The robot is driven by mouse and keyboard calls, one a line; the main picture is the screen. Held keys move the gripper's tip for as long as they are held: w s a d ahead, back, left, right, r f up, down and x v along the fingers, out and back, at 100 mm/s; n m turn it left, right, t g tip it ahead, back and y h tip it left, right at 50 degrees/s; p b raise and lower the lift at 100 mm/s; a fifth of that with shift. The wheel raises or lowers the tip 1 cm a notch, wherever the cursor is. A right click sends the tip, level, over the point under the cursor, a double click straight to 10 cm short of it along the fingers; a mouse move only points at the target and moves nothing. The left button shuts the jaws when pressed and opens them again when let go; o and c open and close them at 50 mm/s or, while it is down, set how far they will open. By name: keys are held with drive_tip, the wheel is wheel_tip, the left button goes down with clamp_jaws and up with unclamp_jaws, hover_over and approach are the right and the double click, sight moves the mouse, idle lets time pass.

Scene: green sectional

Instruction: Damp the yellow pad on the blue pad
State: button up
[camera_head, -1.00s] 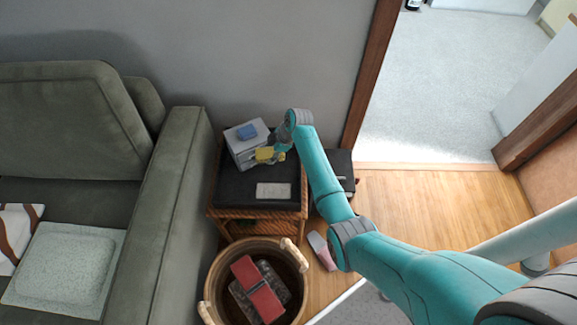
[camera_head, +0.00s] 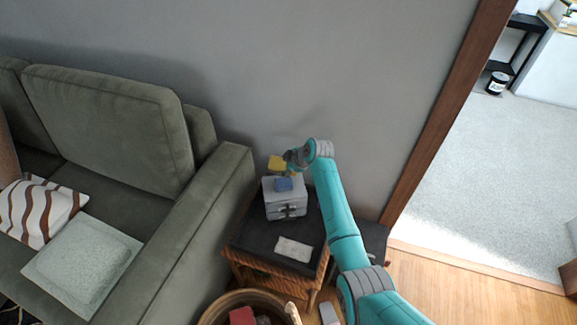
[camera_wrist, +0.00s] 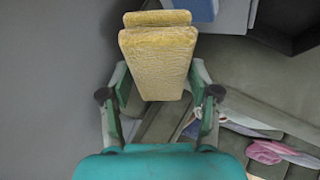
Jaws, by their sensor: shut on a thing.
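My gripper (camera_head: 290,160) is shut on the yellow pad (camera_head: 278,163). In the wrist view the yellow pad (camera_wrist: 157,65) sits between the two fingers of my gripper (camera_wrist: 160,95). In the head view the blue pad (camera_head: 284,184) lies on top of a grey box (camera_head: 286,205) with a latch on its front. The yellow pad appears just above and left of the blue pad in the picture, apart from it. A blue-grey shape shows at the top right of the wrist view; I cannot tell whether it is the blue pad.
The grey box stands on a black-topped wooden side table (camera_head: 250,238), with a pale flat piece (camera_head: 294,249) in front of it. The green sofa (camera_head: 215,190) is left, the wall behind. A basket (camera_head: 215,308) with red items stands in front.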

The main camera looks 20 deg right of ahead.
drive_tip(key=shift+f, duration=2.4)
drive_tip(key=shift+f, duration=0.85)
idle(0.5)
drive_tip(key=shift+r, duration=0.15)
drive_tip(key=shift+r, duration=3.45)
